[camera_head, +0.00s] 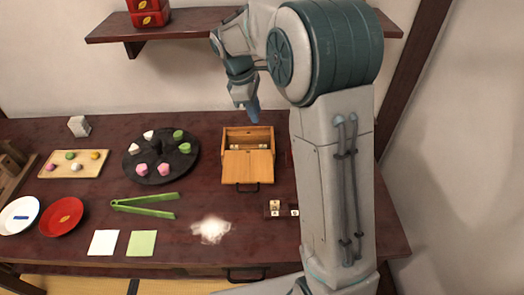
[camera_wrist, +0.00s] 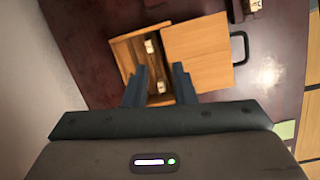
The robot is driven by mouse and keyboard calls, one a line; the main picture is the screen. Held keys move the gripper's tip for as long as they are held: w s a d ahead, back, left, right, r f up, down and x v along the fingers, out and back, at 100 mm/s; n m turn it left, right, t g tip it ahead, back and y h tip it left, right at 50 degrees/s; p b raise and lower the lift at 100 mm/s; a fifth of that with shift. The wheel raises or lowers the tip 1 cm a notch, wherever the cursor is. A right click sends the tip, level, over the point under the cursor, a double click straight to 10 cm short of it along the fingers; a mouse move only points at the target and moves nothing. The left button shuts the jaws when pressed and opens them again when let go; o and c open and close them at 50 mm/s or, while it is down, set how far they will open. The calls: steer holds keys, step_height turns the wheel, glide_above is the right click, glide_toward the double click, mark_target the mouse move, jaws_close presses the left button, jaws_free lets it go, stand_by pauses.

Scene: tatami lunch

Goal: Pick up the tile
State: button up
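Small pale tiles lie inside an open-topped wooden box (camera_head: 248,178). In the wrist view one tile (camera_wrist: 149,46) is near the far end of the box's open part (camera_wrist: 122,50), and another tile (camera_wrist: 161,87) is nearer my fingers. My gripper (camera_wrist: 158,70) is open and empty, with its two blue-grey fingers apart above the open part. In the head view my gripper (camera_head: 253,115) hangs just behind the box's back edge. More tiles (camera_head: 275,206) sit on or by a small dark holder (camera_head: 268,212) in front of the box.
A wooden panel (camera_wrist: 195,50) covers the rest of the box. A black round plate of sweets (camera_head: 160,148), green tongs (camera_head: 145,204), a red plate (camera_head: 62,216) and white powder (camera_head: 211,229) are to the left. A wall shelf (camera_head: 190,25) is above the table.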

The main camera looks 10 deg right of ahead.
steer(key=w+f+n, duration=0.2)
steer(key=w+f, duration=0.2)
steer(key=b, duration=0.1)
glide_above(262, 145)
steer(key=a, duration=0.1)
steer(key=a+x, duration=0.2)
steer(key=x, duration=0.6)
steer(key=shift+h, duration=0.3)
steer(key=shift+a+b+x, duration=0.15)
steer(key=shift+a+x, duration=0.05)
steer(key=shift+x, duration=1.15)
steer(key=shift+a+b+x, duration=0.15)
steer(key=shift+x, duration=1.2)
steer(key=shift+f, duration=0.1)
jaws_close()
